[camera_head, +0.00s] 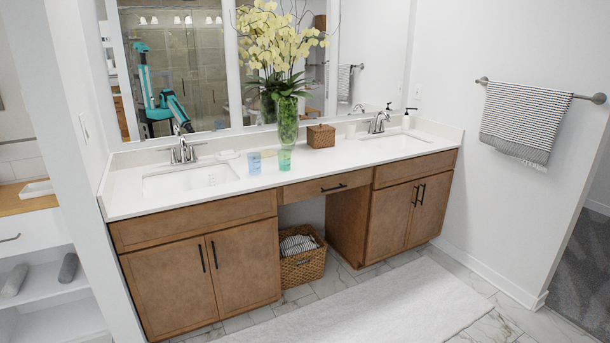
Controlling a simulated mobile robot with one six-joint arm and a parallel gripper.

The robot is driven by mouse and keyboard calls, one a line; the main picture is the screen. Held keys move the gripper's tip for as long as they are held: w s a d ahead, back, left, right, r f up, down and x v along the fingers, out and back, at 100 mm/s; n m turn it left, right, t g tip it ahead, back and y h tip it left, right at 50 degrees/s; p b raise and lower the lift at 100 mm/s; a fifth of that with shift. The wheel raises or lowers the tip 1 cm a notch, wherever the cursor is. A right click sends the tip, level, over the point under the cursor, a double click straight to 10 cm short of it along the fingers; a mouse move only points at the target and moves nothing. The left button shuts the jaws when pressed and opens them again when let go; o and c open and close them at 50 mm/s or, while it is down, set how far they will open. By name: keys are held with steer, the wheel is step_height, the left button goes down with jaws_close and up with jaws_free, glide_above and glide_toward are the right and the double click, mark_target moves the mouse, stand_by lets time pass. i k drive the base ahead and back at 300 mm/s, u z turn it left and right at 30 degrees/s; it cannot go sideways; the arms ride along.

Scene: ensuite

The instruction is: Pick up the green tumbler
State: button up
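The green tumbler (285,160) stands upright on the white vanity counter (315,174), between the two sinks. It is small and translucent in this view. A blue tumbler (254,162) stands just to its left, with a gap between them. A tall green glass vase (288,122) with yellow flowers stands right behind the green tumbler. My gripper is not directly in view. My teal arm shows only as a reflection in the mirror at the upper left, too small to tell the state of its gripper.
A woven box (321,136) stands right of the vase. Faucets (184,150) and sinks (190,180) lie on both sides. A soap bottle (407,119) is at the far right. A basket (301,262) sits under the counter. The rug (370,305) in front is clear.

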mark_target(284, 155)
steer(key=u, duration=0.5)
steer(key=i, duration=0.65)
steer(key=u, duration=0.9)
steer(key=i, duration=1.15)
steer(key=u, duration=0.45)
